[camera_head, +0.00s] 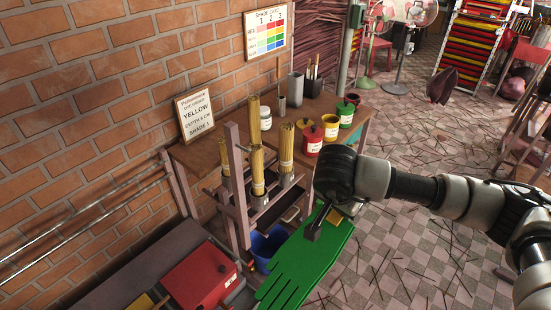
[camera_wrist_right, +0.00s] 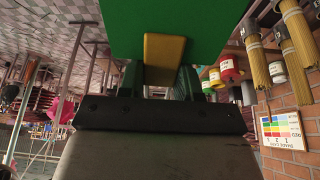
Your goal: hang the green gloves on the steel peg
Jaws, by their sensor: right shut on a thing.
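The green gloves (camera_head: 308,262) hang flat below my right gripper, fingers pointing down and left, in front of the wooden rack. My right gripper (camera_head: 322,222) is shut on their yellow tab (camera_head: 335,215) at the upper end. In the right wrist view the yellow tab (camera_wrist_right: 164,55) lies between the fingers, with the green cloth (camera_wrist_right: 180,22) beyond it. I cannot pick out the steel peg for certain in either view. My left gripper is not in view.
A wooden rack (camera_head: 232,160) with yellow incense bundles stands by the bench (camera_head: 185,155). Red, yellow and green pots (camera_head: 313,140) are on the bench. A blue bucket (camera_head: 268,245) is behind the gloves, and a red box (camera_head: 200,275) is at left. Scattered sticks lie on the tiled floor (camera_head: 400,255).

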